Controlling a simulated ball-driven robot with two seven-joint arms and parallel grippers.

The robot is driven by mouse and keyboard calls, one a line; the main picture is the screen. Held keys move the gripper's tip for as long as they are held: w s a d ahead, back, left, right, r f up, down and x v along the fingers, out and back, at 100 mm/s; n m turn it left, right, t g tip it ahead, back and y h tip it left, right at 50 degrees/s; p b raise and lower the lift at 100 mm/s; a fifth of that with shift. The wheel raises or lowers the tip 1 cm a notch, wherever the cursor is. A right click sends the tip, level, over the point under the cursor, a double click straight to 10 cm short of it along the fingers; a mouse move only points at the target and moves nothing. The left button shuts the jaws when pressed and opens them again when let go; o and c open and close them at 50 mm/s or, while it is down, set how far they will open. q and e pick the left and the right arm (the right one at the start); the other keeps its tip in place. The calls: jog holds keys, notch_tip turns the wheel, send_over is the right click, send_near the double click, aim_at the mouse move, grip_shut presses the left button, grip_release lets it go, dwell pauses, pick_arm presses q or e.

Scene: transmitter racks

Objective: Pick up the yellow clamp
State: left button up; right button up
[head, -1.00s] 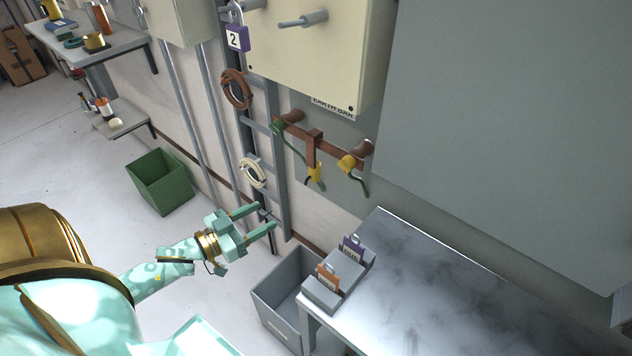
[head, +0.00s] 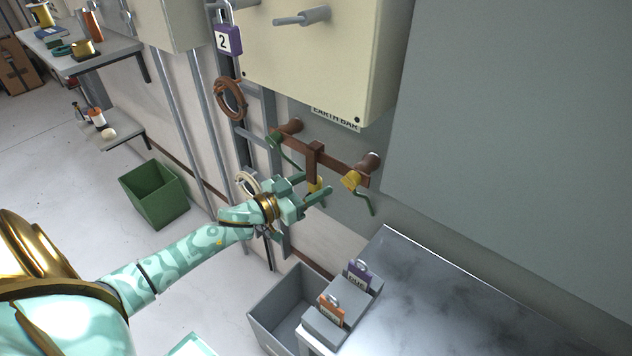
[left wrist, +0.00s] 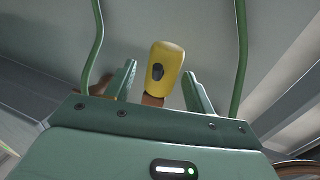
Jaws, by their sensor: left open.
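One yellow clamp (head: 315,187) hangs at the lower end of a brown strip on the bar and is partly hidden by my left gripper. A yellow clamp (left wrist: 165,68) shows in the left wrist view, between and just beyond the open fingers. A gap shows on each side of it. My left gripper (head: 317,183) is open at the hanging clamp, holding nothing. My right gripper is not in view.
The brown earth bar (head: 333,160) is on the wall under a cream cabinet (head: 315,55). Green cables (left wrist: 241,60) run on both sides of the fingers. A metal table (head: 430,300) with padlocks, a grey bin (head: 262,308) and a green bin (head: 153,195) stand below.

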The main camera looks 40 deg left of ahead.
pick_arm(q)
jog(key=shift+w+d, duration=0.15)
jog(key=shift+w, duration=0.3)
grip_shut()
jog(key=shift+r, duration=0.2)
